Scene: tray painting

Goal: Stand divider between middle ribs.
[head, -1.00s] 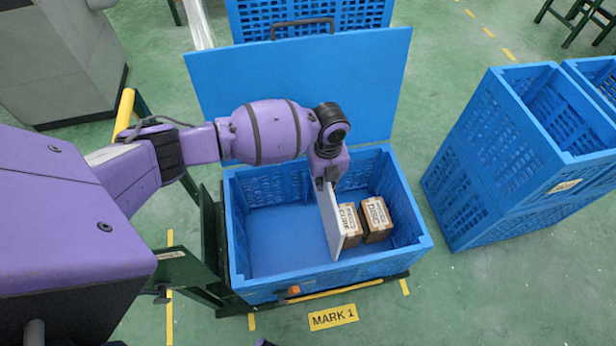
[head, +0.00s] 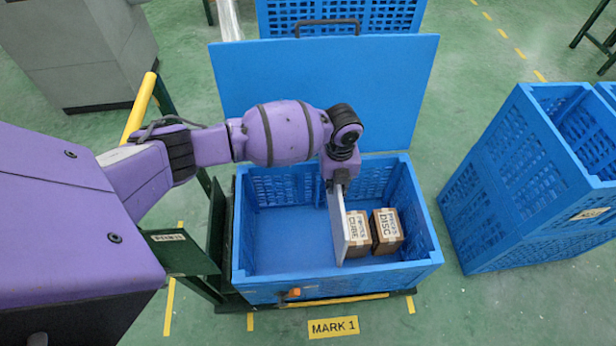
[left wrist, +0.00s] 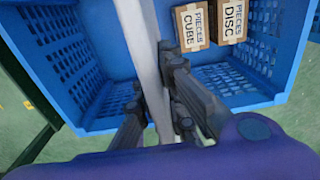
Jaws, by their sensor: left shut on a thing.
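The divider (head: 337,225) is a thin, light grey panel. It stands on edge inside the open blue crate (head: 262,290), right of the crate's middle. My left gripper (head: 341,182) is shut on its upper edge. In the left wrist view the divider (left wrist: 140,45) runs up between the fingers of my left gripper (left wrist: 158,110). Whether its lower edge touches the crate floor is hidden, and the middle ribs cannot be made out. My right gripper is not in view.
Two brown cartons, marked CUBE (head: 358,234) and DISC (head: 387,231), stand right of the divider, the CUBE one close beside it. The crate's left part is empty. A blue lid panel (head: 390,90) stands behind. Stacked blue crates (head: 515,190) stand at right.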

